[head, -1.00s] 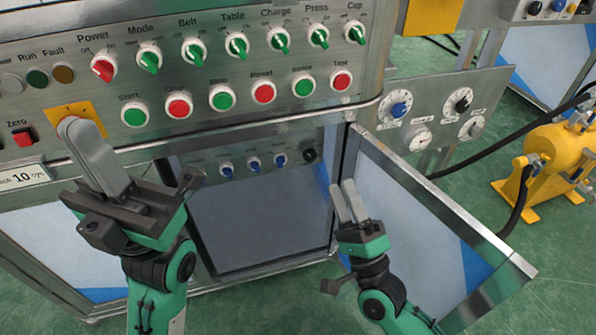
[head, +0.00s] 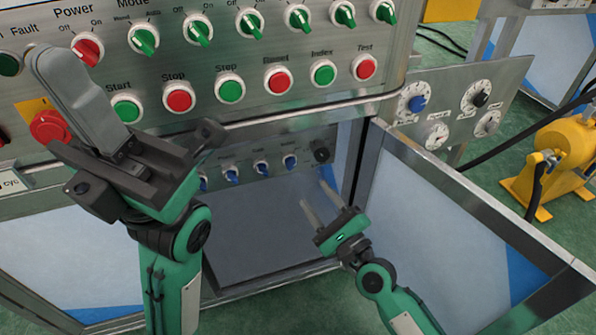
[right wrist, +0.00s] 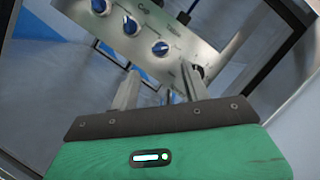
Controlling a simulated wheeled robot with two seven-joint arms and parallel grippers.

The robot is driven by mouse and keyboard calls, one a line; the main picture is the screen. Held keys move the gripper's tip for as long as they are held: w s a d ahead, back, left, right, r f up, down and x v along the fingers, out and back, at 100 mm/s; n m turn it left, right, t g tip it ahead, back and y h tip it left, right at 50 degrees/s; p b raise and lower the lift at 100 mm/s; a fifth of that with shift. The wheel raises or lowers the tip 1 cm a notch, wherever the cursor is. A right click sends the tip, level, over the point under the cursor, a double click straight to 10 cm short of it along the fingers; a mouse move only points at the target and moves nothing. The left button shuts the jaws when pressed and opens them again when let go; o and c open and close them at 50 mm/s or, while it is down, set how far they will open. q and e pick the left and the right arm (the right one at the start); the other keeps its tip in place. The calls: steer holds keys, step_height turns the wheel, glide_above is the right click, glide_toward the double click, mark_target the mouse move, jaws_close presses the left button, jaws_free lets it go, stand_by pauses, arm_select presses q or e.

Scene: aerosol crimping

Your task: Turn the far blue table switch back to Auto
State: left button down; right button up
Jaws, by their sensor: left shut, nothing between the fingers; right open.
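In the right wrist view several blue switches (right wrist: 131,25) show on that panel, beyond the fingers. Their exact settings are unclear. My right gripper (head: 317,198) is open and empty, below and in front of the panel's right end; its spread fingers also show in the right wrist view (right wrist: 158,85). My left gripper (head: 48,60) is shut and empty, in front of the upper console, partly hiding a red button.
The upper console (head: 200,70) has green switches and red and green buttons. The open cabinet door (head: 440,210) stands right of my right gripper. A dial plate (head: 455,105) is behind the door. A black knob (head: 321,151) sits at the small panel's right end.

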mark_target(294, 167)
steer(key=x, duration=0.8)
steer(key=shift+b, duration=0.45)
steer(key=shift+c, duration=0.2)
steer(key=c, duration=0.9)
